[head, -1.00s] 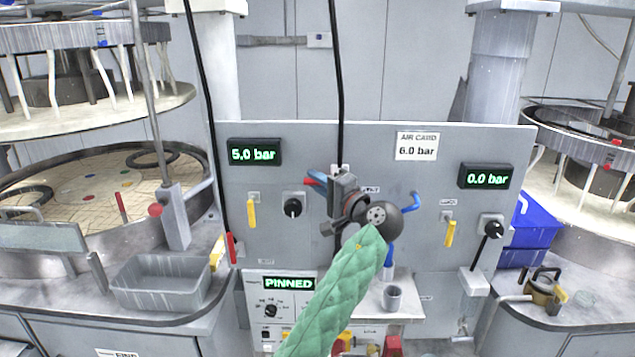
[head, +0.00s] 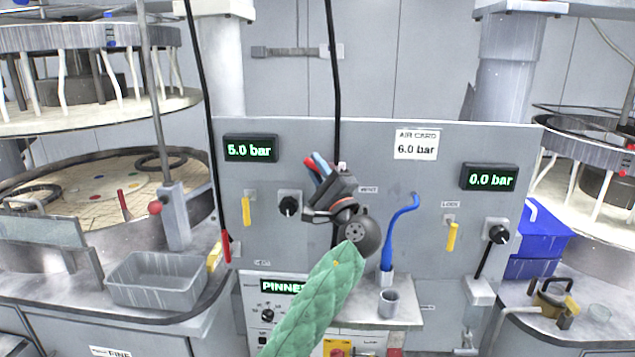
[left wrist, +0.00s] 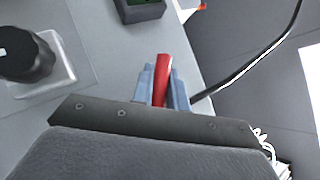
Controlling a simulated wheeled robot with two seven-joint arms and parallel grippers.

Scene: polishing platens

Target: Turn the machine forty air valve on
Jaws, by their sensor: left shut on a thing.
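My left gripper (head: 318,168) is in front of the upper middle of the grey panel (head: 380,150). It is shut on a narrow red piece (left wrist: 162,82), held between its blue fingers in the left wrist view. What the piece belongs to is not clear. A yellow lever (head: 246,210) hangs upright on the panel's left half, below the 5.0 bar display (head: 250,148). Another yellow lever (head: 452,236) hangs slightly tilted on the right half, below the 0.0 bar display (head: 488,177). I cannot read which machine each lever serves. My right gripper is out of view.
Black knobs (head: 289,206) (head: 498,234) sit beside the levers. A blue hose (head: 402,212) curves down the panel near a grey cup (head: 388,302). A black hose (head: 200,110) ends near a red fitting (head: 226,245) at the left edge. A grey tray (head: 157,280) stands left.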

